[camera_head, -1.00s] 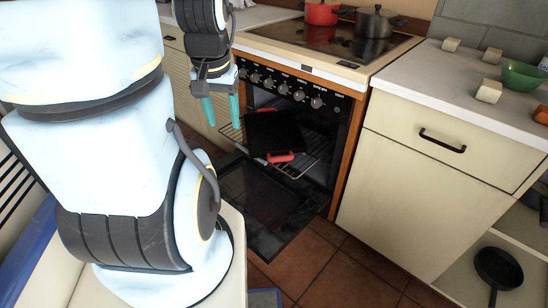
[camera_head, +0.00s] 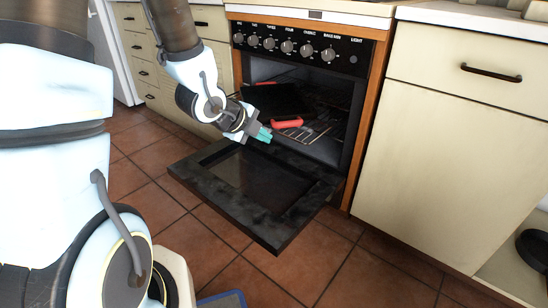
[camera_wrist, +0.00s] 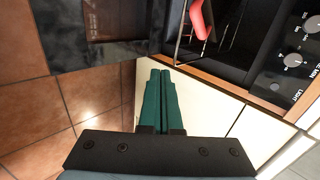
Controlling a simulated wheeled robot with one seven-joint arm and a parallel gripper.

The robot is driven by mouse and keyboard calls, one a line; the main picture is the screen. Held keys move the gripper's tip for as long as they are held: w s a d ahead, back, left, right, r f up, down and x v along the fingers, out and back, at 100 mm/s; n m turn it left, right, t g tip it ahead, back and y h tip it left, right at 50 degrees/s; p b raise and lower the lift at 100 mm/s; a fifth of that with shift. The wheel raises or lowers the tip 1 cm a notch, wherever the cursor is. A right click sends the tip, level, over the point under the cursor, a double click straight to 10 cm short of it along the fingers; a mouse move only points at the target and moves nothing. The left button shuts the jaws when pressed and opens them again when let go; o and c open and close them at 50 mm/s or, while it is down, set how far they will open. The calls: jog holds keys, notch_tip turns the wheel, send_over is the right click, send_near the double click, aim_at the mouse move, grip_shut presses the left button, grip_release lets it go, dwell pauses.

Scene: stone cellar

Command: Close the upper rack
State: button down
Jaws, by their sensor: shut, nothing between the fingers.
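The oven (camera_head: 262,70) has its door (camera_head: 205,180) folded down flat. The wire rack (camera_head: 322,132) is inside the oven opening and bears a dark pan (camera_head: 275,99) with a red handle (camera_head: 287,123). My gripper (camera_head: 265,134) is shut and empty, low in front of the opening, above the door and close to the red handle. My arm and gripper hide the rack's front left part, so I cannot tell how far it sticks out, or whether I touch it. In the wrist view the shut green fingers (camera_wrist: 158,100) point toward the wire edge below the red handle (camera_wrist: 202,18).
A cream cabinet (camera_head: 440,130) stands right of the oven, and drawers (camera_head: 140,55) stand to its left. The lowered door reaches out over the tiled floor (camera_head: 310,255). A dark pan (camera_head: 536,248) shows at the far right.

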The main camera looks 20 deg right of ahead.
jog(key=d+r+b+x, duration=0.2)
jog(key=x, duration=1.1)
jog(key=shift+w+m+b, duration=0.25)
jog(key=shift+m+b, duration=0.05)
jog(key=shift+d, duration=0.2)
